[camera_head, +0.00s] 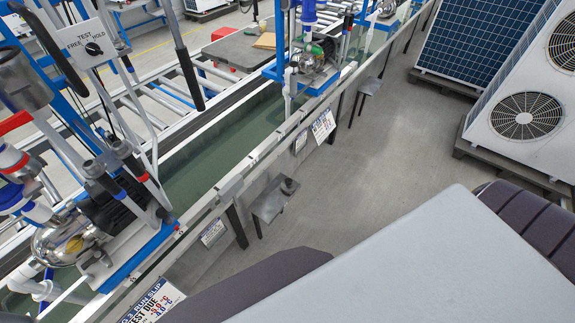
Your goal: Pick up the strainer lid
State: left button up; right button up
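I cannot pick out the strainer lid with certainty. A small dark round object (288,186) sits on a small grey shelf (268,207) on the outer side of the water trough; it is too small to tell whether it is the lid. The nearest pump (65,240), with a shiny metal front housing, stands on a blue-edged base at the lower left. Neither of my grippers shows in the head view.
A long trough (205,160) of greenish water runs diagonally, with another pump station (318,55) farther along. A second small shelf (369,86) sticks out there. White fan units (525,116) and a solar panel (470,38) stand on pallets at right. Grey floor (350,165) between is clear.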

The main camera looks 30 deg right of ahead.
aim_at(289, 185)
jog(key=z, duration=0.95)
jog(key=u, duration=1.65)
jog(key=z, duration=1.4)
